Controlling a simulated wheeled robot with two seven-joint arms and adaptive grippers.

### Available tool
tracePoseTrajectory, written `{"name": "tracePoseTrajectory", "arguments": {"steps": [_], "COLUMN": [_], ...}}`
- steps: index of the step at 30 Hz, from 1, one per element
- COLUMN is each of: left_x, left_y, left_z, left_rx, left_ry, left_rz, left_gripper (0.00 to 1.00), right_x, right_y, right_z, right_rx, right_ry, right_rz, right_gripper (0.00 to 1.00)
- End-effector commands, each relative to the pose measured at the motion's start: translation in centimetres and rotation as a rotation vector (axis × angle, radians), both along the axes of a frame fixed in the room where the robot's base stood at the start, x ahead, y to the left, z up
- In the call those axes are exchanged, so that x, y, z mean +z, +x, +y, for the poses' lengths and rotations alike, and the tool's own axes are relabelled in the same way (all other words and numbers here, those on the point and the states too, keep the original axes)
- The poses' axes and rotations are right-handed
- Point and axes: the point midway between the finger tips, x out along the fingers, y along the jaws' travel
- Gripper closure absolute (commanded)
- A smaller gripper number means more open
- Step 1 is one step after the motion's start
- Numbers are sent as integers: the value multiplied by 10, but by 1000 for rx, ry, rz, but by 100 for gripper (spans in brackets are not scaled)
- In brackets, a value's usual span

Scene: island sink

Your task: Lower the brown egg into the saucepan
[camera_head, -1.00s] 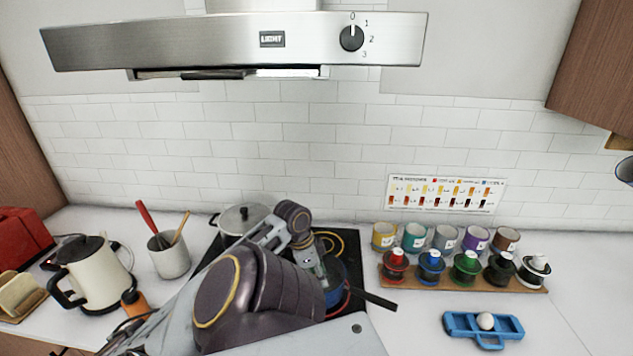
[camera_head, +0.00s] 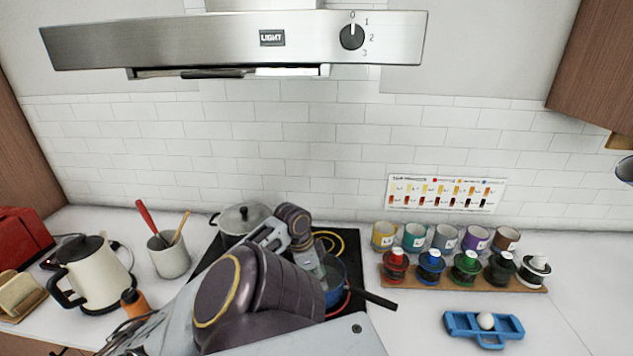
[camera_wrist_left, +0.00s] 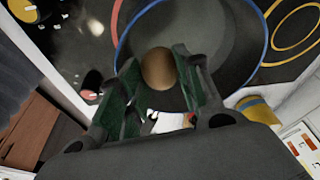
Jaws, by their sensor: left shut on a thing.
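The brown egg (camera_wrist_left: 158,68) is held between the green-padded fingers of my left gripper (camera_wrist_left: 160,85) in the left wrist view. Behind the egg is the saucepan, its blue rim (camera_wrist_left: 123,38) curving around a grey inside. The egg appears over the near part of the pan's opening; its height above the pan is hard to tell. In the head view the blue saucepan (camera_head: 336,288) with its dark handle (camera_head: 380,300) is partly hidden by my left arm, and the egg is hidden. My right gripper is not in view.
A lidded pot (camera_head: 240,218) stands behind on the black hob (camera_head: 350,240). A kettle (camera_head: 95,275) and utensil pot (camera_head: 170,258) stand left.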

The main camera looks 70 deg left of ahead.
Motion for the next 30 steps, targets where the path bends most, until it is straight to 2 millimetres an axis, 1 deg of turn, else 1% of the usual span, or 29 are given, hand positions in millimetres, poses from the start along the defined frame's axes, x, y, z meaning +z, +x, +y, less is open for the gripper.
{"name": "tracePoseTrajectory", "arguments": {"steps": [30], "left_x": [-9], "left_y": [0], "left_z": [0], "left_rx": [0], "left_ry": [1], "left_rz": [0], "left_gripper": [73], "right_x": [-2], "right_y": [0], "right_z": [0], "right_rx": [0], "right_ry": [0], "right_rz": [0], "right_gripper": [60]}}
